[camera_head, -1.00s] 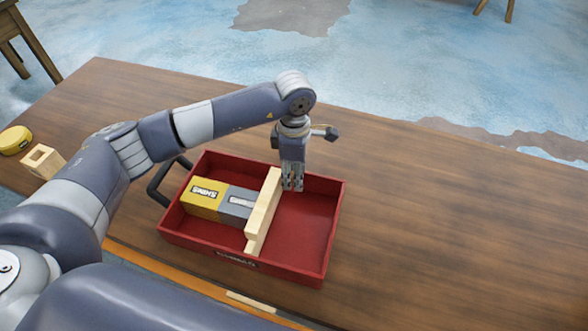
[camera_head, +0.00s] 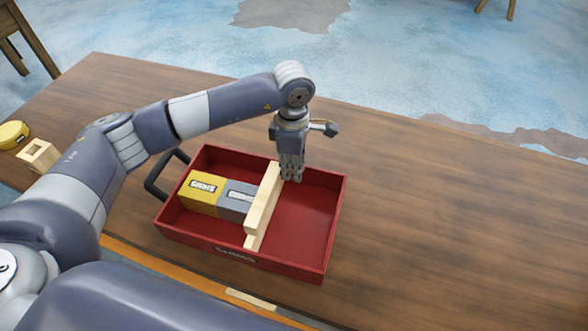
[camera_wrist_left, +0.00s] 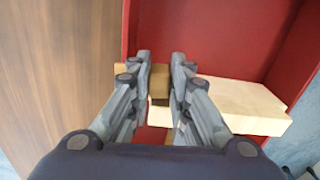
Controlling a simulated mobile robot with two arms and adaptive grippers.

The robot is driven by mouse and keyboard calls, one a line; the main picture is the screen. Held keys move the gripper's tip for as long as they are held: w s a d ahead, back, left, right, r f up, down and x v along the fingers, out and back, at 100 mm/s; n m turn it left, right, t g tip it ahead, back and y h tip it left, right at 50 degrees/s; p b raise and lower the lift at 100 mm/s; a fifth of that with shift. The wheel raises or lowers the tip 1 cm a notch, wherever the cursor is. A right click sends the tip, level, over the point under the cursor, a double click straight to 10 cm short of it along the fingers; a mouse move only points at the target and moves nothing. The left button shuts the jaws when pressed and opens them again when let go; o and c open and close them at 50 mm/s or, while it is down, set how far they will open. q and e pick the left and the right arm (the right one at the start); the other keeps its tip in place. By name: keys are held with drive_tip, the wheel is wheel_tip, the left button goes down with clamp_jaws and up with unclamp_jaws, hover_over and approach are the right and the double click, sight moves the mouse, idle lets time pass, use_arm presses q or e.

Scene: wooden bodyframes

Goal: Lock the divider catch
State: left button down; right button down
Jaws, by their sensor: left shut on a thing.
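The pale wooden divider (camera_head: 264,205) stands across the red tray (camera_head: 290,267). It also shows in the left wrist view (camera_wrist_left: 240,104). My left gripper (camera_head: 291,180) points down at the divider's far end, by the tray's far wall. In the left wrist view its fingers (camera_wrist_left: 160,85) are shut on a small tan wooden piece (camera_wrist_left: 159,80), which looks like the catch. This piece sits at the divider's end, and part of it sticks out to the left past the finger. The fingers hide the rest, so I cannot tell how far it is turned. My right gripper is out of view.
A yellow box (camera_head: 201,191) and a grey box (camera_head: 238,201) lie left of the divider. The tray's right side is empty. A black handle (camera_head: 160,172) is at its left. A hollow wooden block (camera_head: 38,155) and a yellow round object (camera_head: 13,134) lie far left. The table's right is clear.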

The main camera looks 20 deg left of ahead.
use_arm(q)
drive_tip(key=c, duration=1.5)
unclamp_jaws()
drive_tip(key=shift+r, duration=0.1)
wheel_tip(320, 180, up, 12)
drive_tip(key=shift+f, duration=0.1)
